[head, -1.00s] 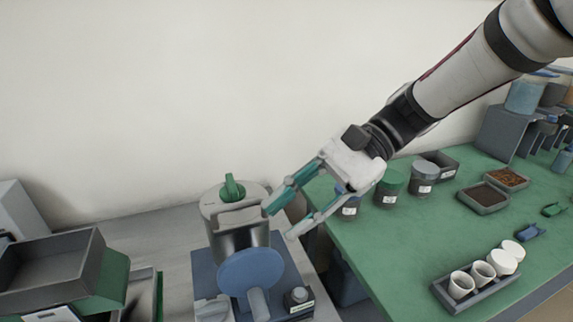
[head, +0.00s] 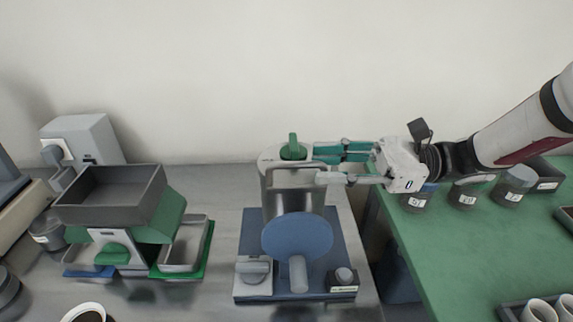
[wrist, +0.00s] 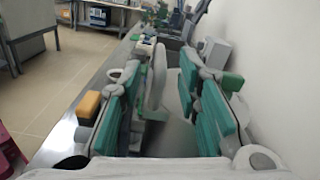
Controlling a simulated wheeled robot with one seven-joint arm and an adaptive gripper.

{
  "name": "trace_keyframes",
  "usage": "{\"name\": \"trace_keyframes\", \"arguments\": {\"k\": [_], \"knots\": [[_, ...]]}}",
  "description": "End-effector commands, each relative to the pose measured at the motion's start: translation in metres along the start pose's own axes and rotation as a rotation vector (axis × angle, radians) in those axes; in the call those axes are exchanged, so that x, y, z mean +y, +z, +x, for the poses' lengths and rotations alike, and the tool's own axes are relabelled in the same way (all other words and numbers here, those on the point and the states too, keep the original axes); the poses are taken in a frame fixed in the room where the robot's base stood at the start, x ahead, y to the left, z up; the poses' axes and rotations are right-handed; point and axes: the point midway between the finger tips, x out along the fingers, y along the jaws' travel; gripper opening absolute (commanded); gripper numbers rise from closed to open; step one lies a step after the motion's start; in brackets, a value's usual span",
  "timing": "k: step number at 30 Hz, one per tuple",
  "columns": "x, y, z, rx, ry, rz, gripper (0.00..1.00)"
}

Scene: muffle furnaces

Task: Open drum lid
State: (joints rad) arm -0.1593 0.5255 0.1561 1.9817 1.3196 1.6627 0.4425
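The drum (head: 290,200) is a metal cylinder on a blue base with a round blue disc on its front. Its pale lid (head: 270,166) is on top and carries an upright green knob (head: 293,149). My gripper (head: 318,165) reaches in from the right at lid height, its teal-padded fingers pointing left. The fingers are apart, with their tips just right of the knob. In the wrist view my gripper (wrist: 165,115) shows a wide gap between the pads, with grey surfaces beyond. I cannot tell whether a finger touches the lid.
A grey hopper device with a green body (head: 110,195) and trays stands left of the drum. On the green table (head: 430,240) at right are several dark jars (head: 468,193) and white cups (head: 538,310). A wall is close behind. Grey bench top is clear between hopper and drum.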

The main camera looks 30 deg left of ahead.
Motion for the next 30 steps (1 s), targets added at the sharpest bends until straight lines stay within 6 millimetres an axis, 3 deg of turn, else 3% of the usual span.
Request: {"name": "trace_keyframes", "arguments": {"k": [3, 10, 16, 24, 25, 29, 30], "knots": [[0.001, 0.000, 0.025, 0.000, 0.004, 0.000, 0.31], [0.001, 0.000, 0.059, 0.000, 0.003, -0.001, 0.31], [0.000, 0.000, 0.071, 0.001, 0.000, 0.000, 0.31], [0.000, 0.000, 0.072, 0.001, 0.000, -0.001, 0.31], [0.000, 0.000, 0.072, 0.001, 0.000, -0.001, 0.28], [0.000, 0.000, 0.072, 0.001, 0.000, -0.001, 0.00], [0.000, 0.000, 0.072, 0.002, -0.001, -0.001, 0.00]]}}
